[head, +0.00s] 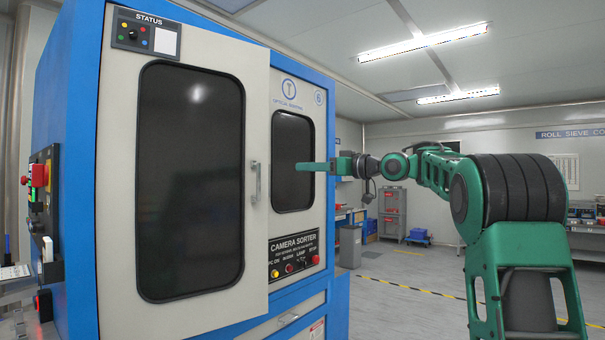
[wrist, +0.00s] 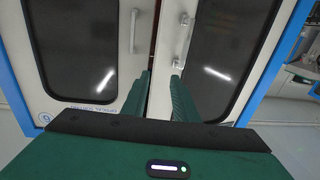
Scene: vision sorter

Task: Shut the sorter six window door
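The sorter (head: 85,130) is a blue and white cabinet marked 6. Its large dark-windowed door (head: 120,200) is at the left in the head view, with a vertical handle (head: 255,182) at its right edge. A narrower windowed panel (head: 293,222) is beside it. My gripper (head: 299,166) is in front of the narrow window, pointing left. In the wrist view the cabinet appears upside down, with a handle on each side of a narrow dark gap (wrist: 152,40).
A control panel (head: 295,256) with buttons is below the narrow window. A red button (head: 38,175) sticks out on the cabinet's left side. Grey shelving (head: 392,212) stands in the back. The floor (head: 400,290) right of the cabinet is open.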

